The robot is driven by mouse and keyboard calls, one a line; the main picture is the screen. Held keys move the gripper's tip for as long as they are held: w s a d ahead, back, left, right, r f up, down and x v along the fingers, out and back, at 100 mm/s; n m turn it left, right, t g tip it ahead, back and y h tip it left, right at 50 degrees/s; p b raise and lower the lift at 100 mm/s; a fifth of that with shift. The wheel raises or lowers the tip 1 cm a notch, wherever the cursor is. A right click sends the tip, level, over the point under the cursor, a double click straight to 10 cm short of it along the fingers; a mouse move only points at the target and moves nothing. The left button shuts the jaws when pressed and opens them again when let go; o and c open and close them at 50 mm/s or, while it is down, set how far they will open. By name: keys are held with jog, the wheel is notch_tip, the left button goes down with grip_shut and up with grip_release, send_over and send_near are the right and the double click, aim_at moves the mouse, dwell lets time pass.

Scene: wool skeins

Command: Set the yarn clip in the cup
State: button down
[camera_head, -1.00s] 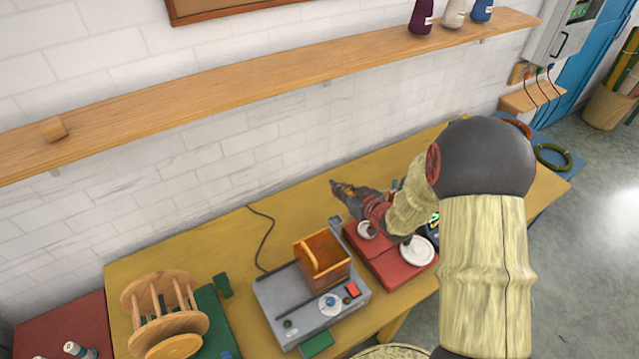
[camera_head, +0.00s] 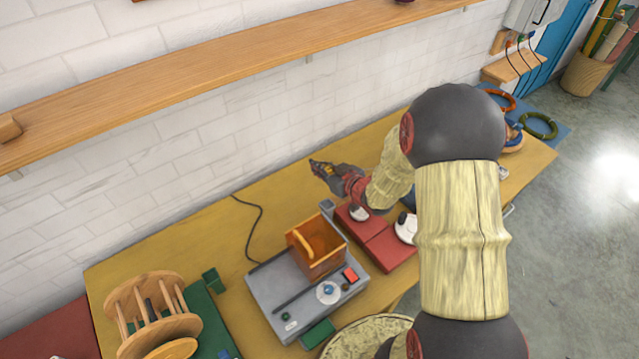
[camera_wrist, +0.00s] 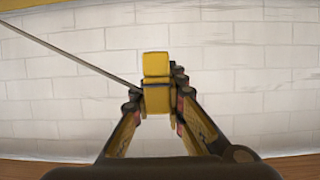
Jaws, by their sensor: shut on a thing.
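My gripper (camera_head: 316,168) is stretched out over the table near the wall, above and behind the grey machine. In the wrist view, its fingers (camera_wrist: 158,100) are shut on a yellow blocky piece, the yarn clip (camera_wrist: 156,66), against the white brick wall. In the head view the clip is too small to make out clearly. An orange square container with a curved handle (camera_head: 333,262), which looks like the cup, stands upright on the grey machine. Its open top faces up, and the gripper is beyond it, apart from it.
The grey machine (camera_head: 270,283) has knobs and a red button. A red unit (camera_head: 388,249) with white discs is to its right. A wooden reel (camera_head: 160,325) stands at left. A dark cable (camera_head: 259,222) crosses the table. A shelf (camera_head: 200,75) runs along the wall above.

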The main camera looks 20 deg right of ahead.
notch_tip(320, 180, down, 7)
jog(key=b, duration=0.6)
jog(key=shift+f, duration=0.1)
jog(key=shift+f+b, duration=2.5)
jog(key=shift+f, duration=0.5)
jog(key=c, duration=1.7)
grip_release()
